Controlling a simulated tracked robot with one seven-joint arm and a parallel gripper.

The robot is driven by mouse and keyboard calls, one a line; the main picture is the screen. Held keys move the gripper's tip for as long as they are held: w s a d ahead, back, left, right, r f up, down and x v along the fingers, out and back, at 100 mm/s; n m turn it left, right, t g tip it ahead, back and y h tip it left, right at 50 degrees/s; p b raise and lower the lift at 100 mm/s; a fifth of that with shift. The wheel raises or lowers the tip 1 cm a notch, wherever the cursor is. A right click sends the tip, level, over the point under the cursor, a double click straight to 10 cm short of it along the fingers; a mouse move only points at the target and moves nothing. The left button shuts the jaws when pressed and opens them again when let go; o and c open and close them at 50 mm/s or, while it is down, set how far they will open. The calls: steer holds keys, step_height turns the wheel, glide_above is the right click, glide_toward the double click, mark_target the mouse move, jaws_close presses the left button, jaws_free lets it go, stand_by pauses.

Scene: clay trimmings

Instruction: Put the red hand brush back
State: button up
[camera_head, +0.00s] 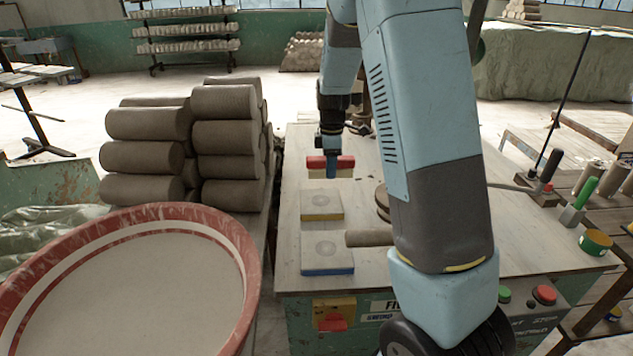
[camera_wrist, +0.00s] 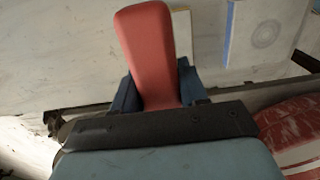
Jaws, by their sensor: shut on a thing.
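The red hand brush (camera_head: 344,162) is in my gripper (camera_head: 333,172) above the far left part of the worktable (camera_head: 295,185). In the head view its red top shows to both sides of the blue fingers, with a pale band below it. In the wrist view the red brush (camera_wrist: 150,50) lies between the blue fingers of my gripper (camera_wrist: 155,92). I cannot tell whether its underside touches the table. A yellow-edged square block (camera_head: 322,203) and a blue-edged one (camera_head: 326,256) lie nearer on the table.
A stack of clay cylinders (camera_head: 225,135) and a large red-rimmed basin (camera_head: 235,235) stand left. A brown roll (camera_head: 368,238) lies near the blue-edged block. A green-handled tool (camera_head: 585,194) and a yellow-and-green tub (camera_head: 596,244) stand right. My arm hides much of the table.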

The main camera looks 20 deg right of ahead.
steer(key=w+f, duration=0.1)
steer(key=w, duration=0.1)
steer(key=w+f, duration=0.1)
steer(key=w, duration=0.1)
steer(key=w+f, duration=0.1)
steer(key=w, duration=0.2)
steer(key=shift+w+a+f, duration=0.1)
steer(key=shift+a+f, duration=0.05)
steer(key=shift+a, duration=0.2)
glide_above(317, 187)
steer(key=f, duration=0.5)
steer(key=shift+s, duration=0.35)
steer(key=shift+w+f, duration=0.5)
steer(key=shift+f, duration=0.25)
step_height(317, 187, down, 3)
steer(key=shift+r, duration=0.2)
steer(key=o, duration=1.1)
